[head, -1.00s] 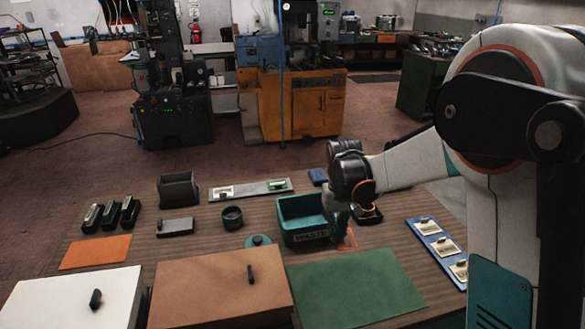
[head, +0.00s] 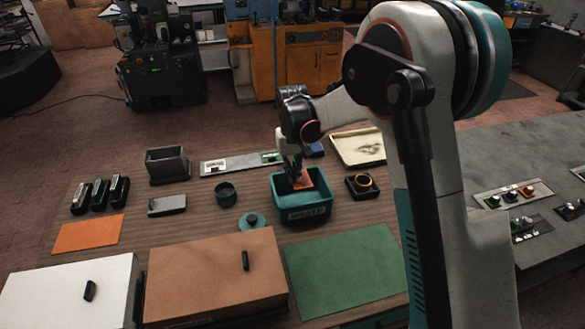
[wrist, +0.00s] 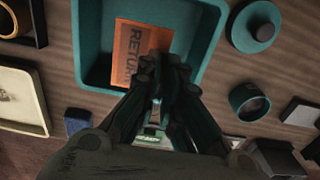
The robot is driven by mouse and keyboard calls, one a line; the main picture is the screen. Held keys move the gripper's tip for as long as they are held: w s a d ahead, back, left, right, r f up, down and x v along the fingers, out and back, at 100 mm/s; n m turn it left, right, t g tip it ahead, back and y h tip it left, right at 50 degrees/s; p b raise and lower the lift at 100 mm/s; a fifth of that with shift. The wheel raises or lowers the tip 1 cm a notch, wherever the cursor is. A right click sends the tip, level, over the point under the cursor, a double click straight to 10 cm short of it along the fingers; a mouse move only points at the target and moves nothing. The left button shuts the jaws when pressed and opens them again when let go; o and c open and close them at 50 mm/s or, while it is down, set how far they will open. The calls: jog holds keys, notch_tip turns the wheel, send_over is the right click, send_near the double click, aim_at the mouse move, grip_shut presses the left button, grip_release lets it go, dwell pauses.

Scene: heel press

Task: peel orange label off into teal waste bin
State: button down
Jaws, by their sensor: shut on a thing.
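The teal waste bin (head: 306,215) stands on the table near the middle, with WASTE on its front wall. My gripper (head: 296,179) points down at the bin's opening and is shut on the orange label (head: 318,179). In the wrist view, the label (wrist: 133,48) reads RETURN and shows beyond my fingertips (wrist: 160,75), framed by the bin (wrist: 212,35). I cannot tell whether the label touches the bin's floor. The gripped edge of the label is hidden by the fingers.
A black holder with a brass ring (head: 363,184) is right of the bin, and a cream tray (head: 357,148) lies behind it. A teal lid (head: 252,221) and dark round cup (head: 225,194) are left. A green mat (head: 345,265) lies clear in front.

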jog(key=shift+f+b, duration=1.55)
jog(key=shift+f, duration=1.95)
jog(key=c, duration=1.7)
grip_release()
jog(key=o, duration=0.5)
jog(key=shift+r+p, duration=1.7)
jog(key=shift+r, duration=1.8)
